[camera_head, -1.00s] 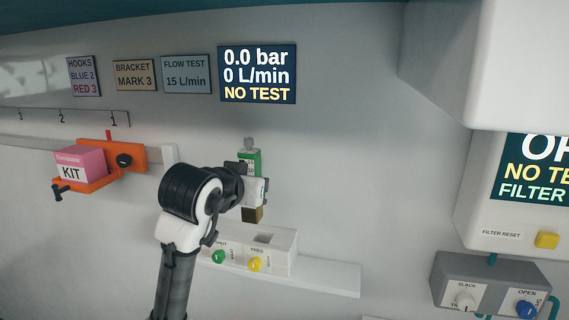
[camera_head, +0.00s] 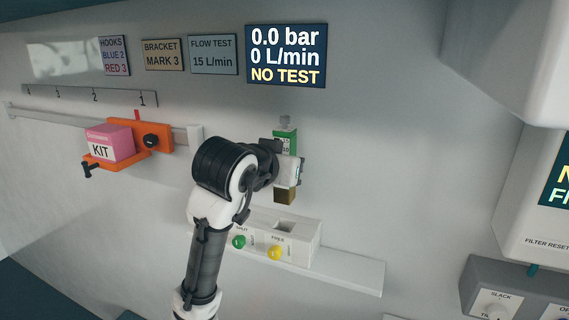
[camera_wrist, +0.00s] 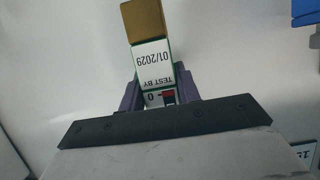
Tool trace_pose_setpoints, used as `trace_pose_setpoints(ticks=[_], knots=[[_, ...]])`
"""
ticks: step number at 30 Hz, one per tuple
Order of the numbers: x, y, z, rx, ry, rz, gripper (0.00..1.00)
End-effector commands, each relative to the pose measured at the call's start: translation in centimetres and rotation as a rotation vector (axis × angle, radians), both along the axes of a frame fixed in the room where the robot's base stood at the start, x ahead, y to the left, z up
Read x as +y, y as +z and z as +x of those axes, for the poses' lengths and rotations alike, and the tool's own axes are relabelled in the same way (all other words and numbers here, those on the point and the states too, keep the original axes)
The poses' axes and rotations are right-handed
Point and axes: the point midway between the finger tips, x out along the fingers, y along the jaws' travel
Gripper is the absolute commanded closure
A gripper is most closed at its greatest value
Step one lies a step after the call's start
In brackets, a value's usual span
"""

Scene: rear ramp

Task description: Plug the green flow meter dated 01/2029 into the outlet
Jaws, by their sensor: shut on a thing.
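My gripper (camera_head: 287,168) is shut on the green flow meter (camera_head: 285,139) and holds it upright in front of the wall. The meter's brass end (camera_head: 285,196) points down. In the wrist view the meter's white label (camera_wrist: 154,65) reads TEST BY 01/2029, upside down, with its brass end (camera_wrist: 145,20) at the top. Below the meter is a white block (camera_head: 304,253) with a dark square opening (camera_head: 286,226) in its top. The brass end appears above this opening, with a gap between. Part of the meter is hidden by the gripper.
The block has a green knob (camera_head: 239,241) and a yellow knob (camera_head: 275,252) and sits on a white ledge (camera_head: 350,271). An orange bracket (camera_head: 153,133) with a pink kit box (camera_head: 110,142) is at left. The screen (camera_head: 287,55) reads 0.0 bar, NO TEST. A white housing (camera_head: 510,60) juts out at right.

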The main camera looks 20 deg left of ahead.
Motion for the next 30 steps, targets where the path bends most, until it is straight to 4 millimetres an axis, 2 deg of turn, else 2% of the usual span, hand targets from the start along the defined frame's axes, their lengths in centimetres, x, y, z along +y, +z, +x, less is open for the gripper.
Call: trace_pose_setpoints(ticks=[9, 15, 30], knots=[[-0.1, -3.3, 0.0, -0.002, -0.001, -0.001, 1.00], [0.0, -4.7, 0.0, -0.003, -0.001, 0.000, 1.00], [0.0, -5.0, 0.0, -0.003, 0.000, 0.000, 1.00]])
